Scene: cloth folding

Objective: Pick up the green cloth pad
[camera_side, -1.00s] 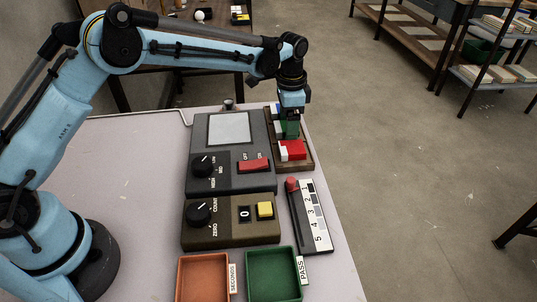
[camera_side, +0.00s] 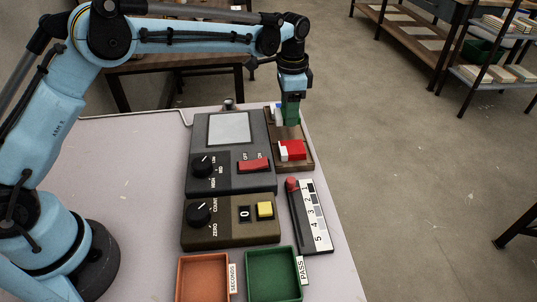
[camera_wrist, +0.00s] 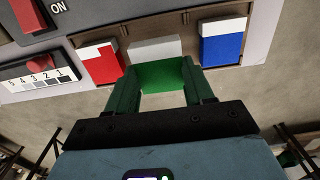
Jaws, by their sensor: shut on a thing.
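The green cloth pad (camera_wrist: 163,77), with a white end, sits between the two fingers of my gripper (camera_wrist: 160,68) in the wrist view. My gripper is shut on it. In the side view, my gripper (camera_side: 291,118) points down over the wooden rack (camera_side: 305,162), with the green pad (camera_side: 291,108) held above the rack's middle. The fingers partly hide the pad's sides.
A red-and-white pad (camera_side: 293,150) lies at the near end of the rack, and a blue-and-white pad (camera_wrist: 223,42) at its far end. A grey device (camera_side: 228,178) stands left of the rack. Orange (camera_side: 203,256) and green (camera_side: 272,251) trays are in front.

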